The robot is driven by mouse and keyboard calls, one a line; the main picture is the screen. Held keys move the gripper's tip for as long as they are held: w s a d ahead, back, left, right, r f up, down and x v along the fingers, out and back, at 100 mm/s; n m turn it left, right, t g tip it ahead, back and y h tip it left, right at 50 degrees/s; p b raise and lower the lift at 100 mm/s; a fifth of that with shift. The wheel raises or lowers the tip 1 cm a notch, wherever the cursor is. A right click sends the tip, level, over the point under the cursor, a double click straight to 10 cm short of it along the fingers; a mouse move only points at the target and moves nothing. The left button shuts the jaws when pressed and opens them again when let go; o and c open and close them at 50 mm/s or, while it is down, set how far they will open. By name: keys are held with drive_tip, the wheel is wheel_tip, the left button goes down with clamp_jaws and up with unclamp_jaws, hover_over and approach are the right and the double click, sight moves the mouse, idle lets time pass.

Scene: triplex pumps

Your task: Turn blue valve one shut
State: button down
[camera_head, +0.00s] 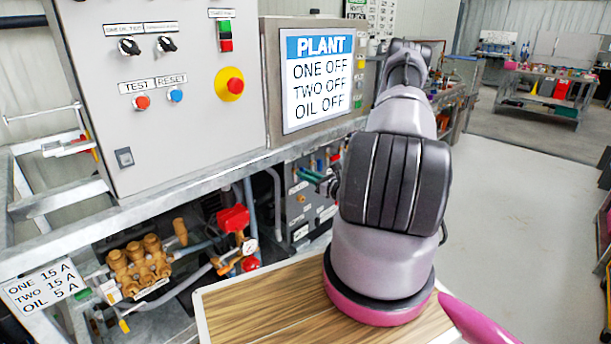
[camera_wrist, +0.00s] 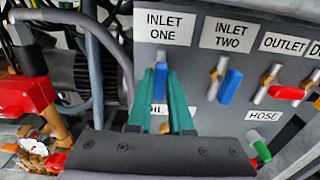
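Blue valve one is the blue handle (camera_wrist: 160,83) under the INLET ONE label (camera_wrist: 165,27) in the wrist view. It points roughly up and down in the picture. My gripper (camera_wrist: 162,72) has its two green fingers on either side of this handle. Almost no gap shows between handle and fingers, but I cannot tell whether they press on it. The fingers hide the lower part of the valve. In the head view my gripper (camera_head: 312,176) reaches to the valve panel under the bench; the blue handle is not clearly visible there.
To the right are the INLET TWO blue handle (camera_wrist: 230,86), tilted, and the red OUTLET handle (camera_wrist: 287,92). A green HOSE handle (camera_wrist: 262,151) is lower right. Grey pipes (camera_wrist: 110,50) and a red valve (camera_wrist: 28,95) stand left. The sign (camera_head: 318,78) reads ONE OFF, TWO OFF, OIL OFF.

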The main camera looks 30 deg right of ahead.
drive_tip(key=shift+m, duration=0.4)
drive_tip(key=m, duration=1.7)
drive_tip(key=shift+d+f, duration=0.25)
drive_tip(key=shift+f, duration=0.05)
idle(0.4)
drive_tip(key=c, duration=0.8)
unclamp_jaws()
drive_tip(key=v, duration=1)
drive_tip(key=shift+s+d, duration=0.15)
drive_tip(key=shift+s, duration=0.2)
